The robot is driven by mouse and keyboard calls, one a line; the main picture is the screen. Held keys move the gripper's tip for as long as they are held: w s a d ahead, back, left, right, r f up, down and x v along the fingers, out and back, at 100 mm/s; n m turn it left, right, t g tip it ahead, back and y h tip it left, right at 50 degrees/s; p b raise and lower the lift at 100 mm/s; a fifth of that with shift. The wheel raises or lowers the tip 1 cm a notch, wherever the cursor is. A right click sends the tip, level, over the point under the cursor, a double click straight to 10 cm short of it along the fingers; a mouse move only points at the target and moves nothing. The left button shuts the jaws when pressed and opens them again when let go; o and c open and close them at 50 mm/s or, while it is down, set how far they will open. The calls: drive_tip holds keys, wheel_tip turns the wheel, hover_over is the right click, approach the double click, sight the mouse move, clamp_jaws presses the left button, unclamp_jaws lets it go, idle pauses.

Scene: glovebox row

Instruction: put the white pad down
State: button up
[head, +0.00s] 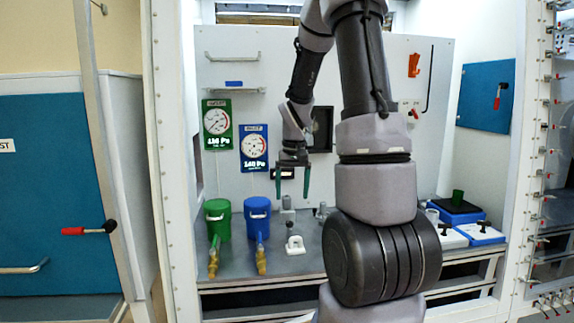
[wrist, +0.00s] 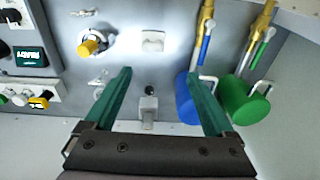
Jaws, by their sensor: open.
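A small white pad (head: 295,245) with a raised loop lies on the grey bench, near its front edge. In the wrist view a white square piece (wrist: 153,41), apparently the same pad, lies beyond the fingertips. My gripper (head: 293,183) points down above the bench, behind and above the pad, with its two green fingers apart. The wrist view shows the open fingers (wrist: 160,78) with nothing held between them. The gripper is not touching the pad.
A green canister (head: 217,220) and a blue canister (head: 257,218) with brass fittings stand left of the pad. A grey metal fixture (wrist: 148,108) stands below the fingers. Blue-and-white boxes (head: 481,233) sit at the right. My arm hides the bench's middle.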

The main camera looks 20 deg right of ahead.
drive_tip(key=s+a+r+t, duration=0.2)
drive_tip(key=s+a+r, duration=0.2)
drive_tip(key=s+r, duration=0.2)
drive_tip(key=s+a+r+t+y, duration=0.1)
drive_tip(key=s+a+r+t, duration=0.1)
drive_tip(key=s+r, duration=0.4)
drive_tip(key=s+a+r+t+y, duration=0.1)
drive_tip(key=s+a+r+t, duration=0.1)
drive_tip(key=s+a+r, duration=0.3)
wheel_tip(320, 180, up, 4)
drive_tip(key=shift+s+a+f+m, duration=0.25)
drive_tip(key=shift+s+a+m, duration=0.15)
drive_tip(key=shift+s, duration=0.5)
drive_tip(key=shift+d, duration=0.1)
